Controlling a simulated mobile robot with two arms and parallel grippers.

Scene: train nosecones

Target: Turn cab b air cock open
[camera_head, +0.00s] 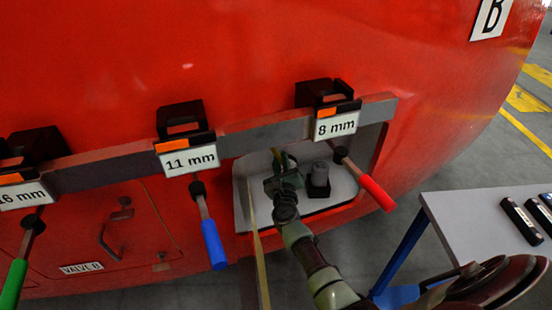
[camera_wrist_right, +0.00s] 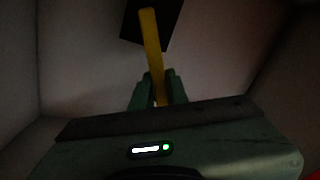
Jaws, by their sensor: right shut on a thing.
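The air cock's yellow lever (camera_wrist_right: 151,45) stands in front of a dark square block in the right wrist view. It leans slightly, with its upper end to the left. My right gripper (camera_wrist_right: 160,92) is shut on the lower part of the lever. In the head view my right gripper (camera_head: 284,172) reaches into the pale recess in the red nosecone. Only a little yellow of the lever (camera_head: 288,158) shows there, and the gripper hides most of it. My left gripper is not in view.
A grey bar (camera_head: 258,137) crosses above the recess and carries tools labelled 16 mm, 11 mm (camera_head: 213,245) and 8 mm (camera_head: 372,188). The red-handled one hangs right of my arm. A dark fitting (camera_head: 319,178) stands in the recess. A table (camera_head: 480,220) is at right.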

